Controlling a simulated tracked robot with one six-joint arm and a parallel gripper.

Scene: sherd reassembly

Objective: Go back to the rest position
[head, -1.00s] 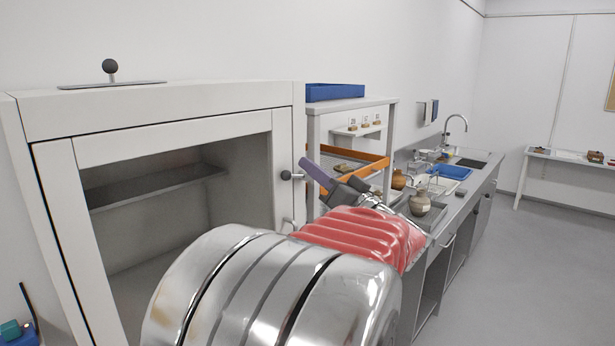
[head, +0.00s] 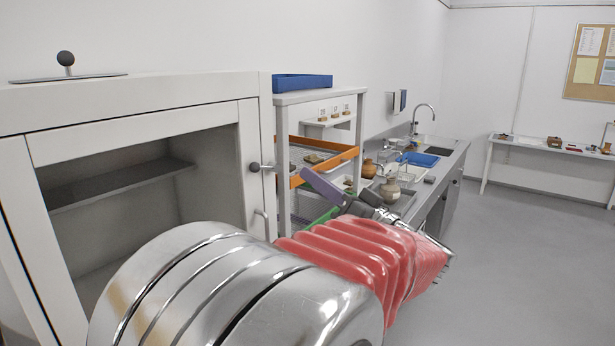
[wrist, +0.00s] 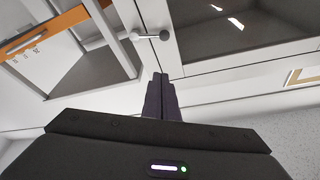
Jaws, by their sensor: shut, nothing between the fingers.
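My gripper (head: 320,186) shows at the middle of the head view, beyond my red-sleeved arm. Its purple-grey fingers point up and left, in front of the rack with orange-edged shelves. In the wrist view my gripper (wrist: 160,80) has its two dark fingers together, with nothing between them. They point toward the door frame of the white cabinet (head: 150,122), just below its round-ended handle (wrist: 150,36). I cannot tell whether the fingertips touch the frame.
The shelf rack (head: 300,97) with a blue tray (head: 302,82) on top stands right of the cabinet. Behind it runs a sink counter (head: 440,165) with a jug (head: 390,192) and trays. A side table (head: 545,147) stands far right. The floor (head: 510,260) at right is clear.

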